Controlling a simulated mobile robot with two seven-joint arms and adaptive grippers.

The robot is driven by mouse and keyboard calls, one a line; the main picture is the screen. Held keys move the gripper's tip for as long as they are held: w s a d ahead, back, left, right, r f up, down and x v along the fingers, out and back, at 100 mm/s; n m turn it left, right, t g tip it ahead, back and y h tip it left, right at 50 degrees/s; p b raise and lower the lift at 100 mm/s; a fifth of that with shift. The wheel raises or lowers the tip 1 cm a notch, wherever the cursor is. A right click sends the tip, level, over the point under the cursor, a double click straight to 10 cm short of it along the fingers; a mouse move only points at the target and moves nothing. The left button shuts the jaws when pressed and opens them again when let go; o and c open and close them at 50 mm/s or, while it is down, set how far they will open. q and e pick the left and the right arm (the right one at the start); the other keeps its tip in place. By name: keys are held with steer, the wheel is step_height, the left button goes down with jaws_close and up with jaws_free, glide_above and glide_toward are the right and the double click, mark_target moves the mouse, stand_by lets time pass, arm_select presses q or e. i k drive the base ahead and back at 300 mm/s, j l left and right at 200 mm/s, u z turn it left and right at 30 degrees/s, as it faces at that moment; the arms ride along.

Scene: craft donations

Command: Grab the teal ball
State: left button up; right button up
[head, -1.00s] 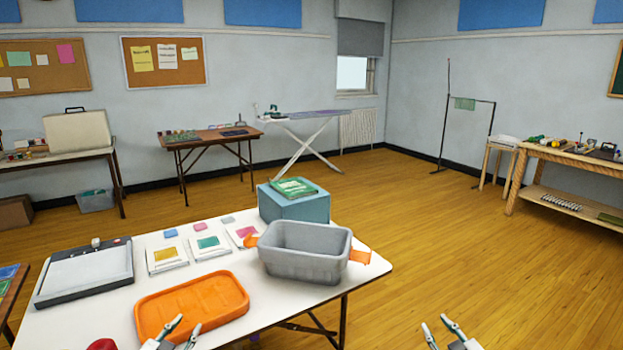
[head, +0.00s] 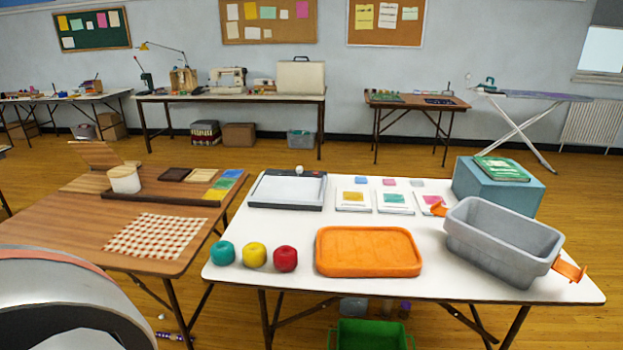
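The teal ball (head: 223,253) rests on the white table (head: 450,287) near its front left corner. It is the leftmost of a row of three, with a yellow ball (head: 255,255) beside it and a red ball (head: 286,259) to the right of that. Neither of my grippers shows in the head view now.
An orange tray (head: 368,229) and a grey bin (head: 495,262) with orange handles stand right of the balls. A paper trimmer (head: 260,190) lies behind. A wooden table (head: 60,222) with a checked cloth (head: 155,236) stands close on the left. A green crate (head: 370,338) sits below the white table.

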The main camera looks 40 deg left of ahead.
mark_target(222, 252)
steer(key=u, duration=1.8)
